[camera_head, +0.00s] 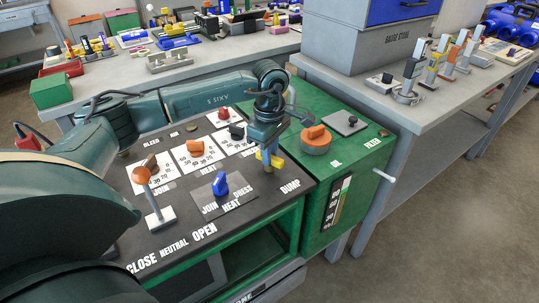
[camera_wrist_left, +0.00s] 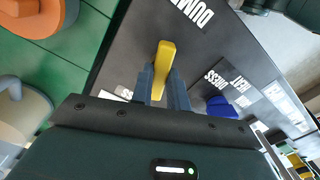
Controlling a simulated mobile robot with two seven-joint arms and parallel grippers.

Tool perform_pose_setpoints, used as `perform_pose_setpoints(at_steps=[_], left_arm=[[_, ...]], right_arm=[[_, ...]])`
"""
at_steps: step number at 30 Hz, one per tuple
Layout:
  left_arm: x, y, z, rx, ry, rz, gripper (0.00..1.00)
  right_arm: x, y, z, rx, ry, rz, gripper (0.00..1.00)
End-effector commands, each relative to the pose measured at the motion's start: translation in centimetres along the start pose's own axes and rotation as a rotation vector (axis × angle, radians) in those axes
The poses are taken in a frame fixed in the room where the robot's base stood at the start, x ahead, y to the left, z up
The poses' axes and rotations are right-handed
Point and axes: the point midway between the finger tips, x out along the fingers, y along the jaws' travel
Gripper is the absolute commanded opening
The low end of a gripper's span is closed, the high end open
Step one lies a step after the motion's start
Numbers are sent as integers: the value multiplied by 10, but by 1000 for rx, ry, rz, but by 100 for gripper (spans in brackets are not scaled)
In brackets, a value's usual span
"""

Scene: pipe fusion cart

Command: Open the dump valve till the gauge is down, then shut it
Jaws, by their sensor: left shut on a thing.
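The dump valve has a yellow lever handle (camera_head: 275,162) beside the DUMP label on the black panel's right side. My left gripper (camera_head: 266,148) points down from above and is shut on this handle. The left wrist view shows the yellow handle (camera_wrist_left: 165,58) between the two fingers (camera_wrist_left: 164,88), its end sticking out past them. White scale plates (camera_head: 205,151) with numbers lie under knobs on the panel. I cannot make out a pressure gauge needle; my left arm covers part of the panel's back. My right gripper is out of view.
An orange-capped lever (camera_head: 142,176) and a blue knob (camera_head: 220,184) stand on the panel. The green oil tank (camera_head: 370,152) with an orange cap (camera_head: 316,140) adjoins at right. A grey bench (camera_head: 437,110) with tools stands beyond it.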

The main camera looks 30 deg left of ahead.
Motion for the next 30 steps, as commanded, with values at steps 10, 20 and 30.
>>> perform_pose_setpoints(at_steps=[10,20,30], left_arm=[[1,0,0,242,-1,1,0],[0,0,0,340,-1,1,0],[0,0,0,352,-2,1,0]], right_arm=[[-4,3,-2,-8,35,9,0],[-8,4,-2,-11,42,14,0],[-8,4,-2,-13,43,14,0]])
